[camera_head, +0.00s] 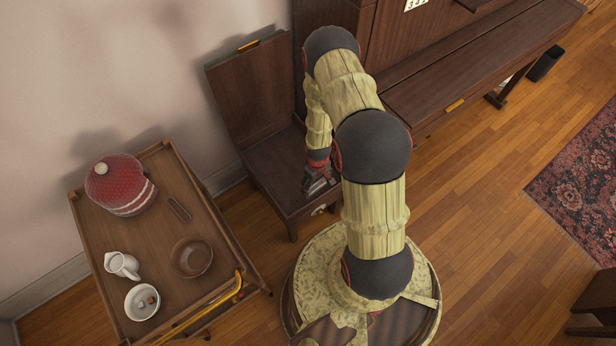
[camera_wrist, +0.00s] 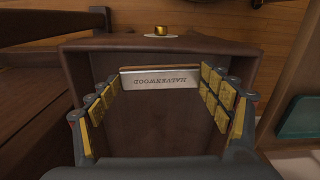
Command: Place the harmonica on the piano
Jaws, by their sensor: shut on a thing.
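The harmonica shows in the wrist view (camera_wrist: 160,78) as a silver bar with a brown edge and upside-down lettering. It lies inside an open brown wooden box-like compartment (camera_wrist: 245,60). My gripper (camera_wrist: 160,88) has its yellow-padded fingers at the harmonica's two ends and is shut on it. The dark brown piano (camera_head: 455,72) stands along the wall to the right, partly hidden by my arm.
The cabinet's raised panel (camera_head: 248,95) stands upright. Clear floor lies before the piano.

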